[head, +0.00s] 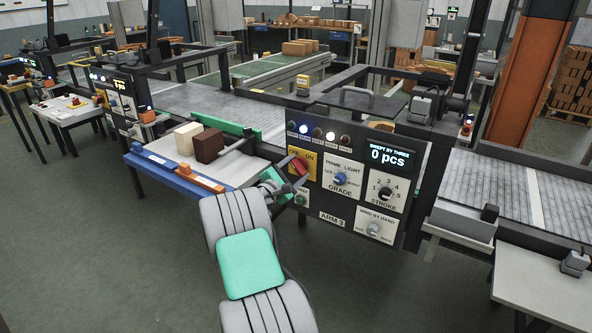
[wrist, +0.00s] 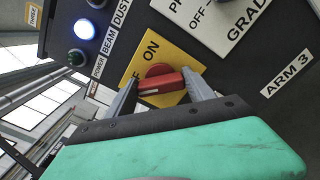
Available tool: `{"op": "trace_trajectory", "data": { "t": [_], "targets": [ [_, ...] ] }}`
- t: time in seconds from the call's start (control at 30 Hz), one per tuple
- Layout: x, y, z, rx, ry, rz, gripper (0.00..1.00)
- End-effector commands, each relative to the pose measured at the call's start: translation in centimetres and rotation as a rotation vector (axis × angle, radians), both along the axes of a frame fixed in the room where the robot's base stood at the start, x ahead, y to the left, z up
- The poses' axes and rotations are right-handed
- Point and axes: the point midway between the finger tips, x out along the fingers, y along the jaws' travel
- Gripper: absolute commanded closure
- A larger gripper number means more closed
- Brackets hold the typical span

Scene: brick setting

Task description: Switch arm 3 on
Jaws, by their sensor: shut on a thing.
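The arm 3 panel (head: 340,130) carries a red rotary switch (head: 299,168) on a yellow plate marked OFF and ON. In the wrist view, the red switch handle (wrist: 163,84) lies nearly level, with a pale mark at its left end, on the yellow plate (wrist: 178,54). ON stands above the handle; OFF is partly hidden at the left. My gripper (wrist: 160,90) is shut on the red switch, with one grey finger at each end of the handle. In the head view my gripper (head: 288,186) reaches the panel's lower left.
The panel's display (head: 388,157) reads 0 pcs. A blue lamp (wrist: 85,29) is lit. The grade dial (head: 340,179), stroke dial (head: 385,194) and hand-wind knob (head: 374,229) sit right of the switch. A side table (head: 235,172) with a cream block and a brown block stands left.

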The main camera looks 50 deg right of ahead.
Motion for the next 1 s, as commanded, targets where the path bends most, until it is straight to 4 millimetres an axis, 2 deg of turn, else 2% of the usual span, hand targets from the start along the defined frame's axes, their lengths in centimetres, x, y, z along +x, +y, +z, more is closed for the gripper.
{"op": "trace_trajectory", "data": {
  "t": [0.47, 0.67, 1.0],
  "targets": [
    [-0.06, -0.01, -0.25, 0.007, -0.072, -0.001, 0.79],
    [-0.13, -0.02, -0.47, 0.018, -0.199, -0.001, 0.79],
    [-0.18, -0.04, -0.78, 0.047, -0.512, -0.001, 0.79]
  ]
}}
